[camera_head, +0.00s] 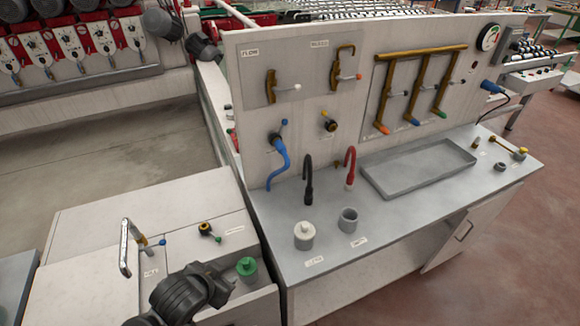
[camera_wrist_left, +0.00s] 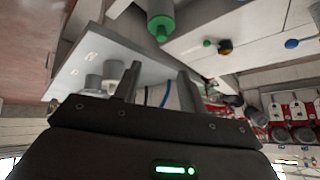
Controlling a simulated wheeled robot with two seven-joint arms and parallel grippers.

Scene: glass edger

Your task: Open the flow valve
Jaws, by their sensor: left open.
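The flow valve (camera_head: 283,87) is on the upright panel under a label reading FLOW (camera_head: 251,52). It has a brass pipe and a white-tipped lever that points right, roughly level. My left gripper (camera_head: 222,278) is low at the front left, beside a green-lidded jar, well below and apart from the valve. In the left wrist view its two fingers (camera_wrist_left: 160,84) are spread with nothing between them. The valve cannot be made out in that view. My right gripper is not in view.
The green-lidded jar (camera_head: 246,267) and a grey cup (camera_head: 348,220) stand on the worktops. Space before the panel is open.

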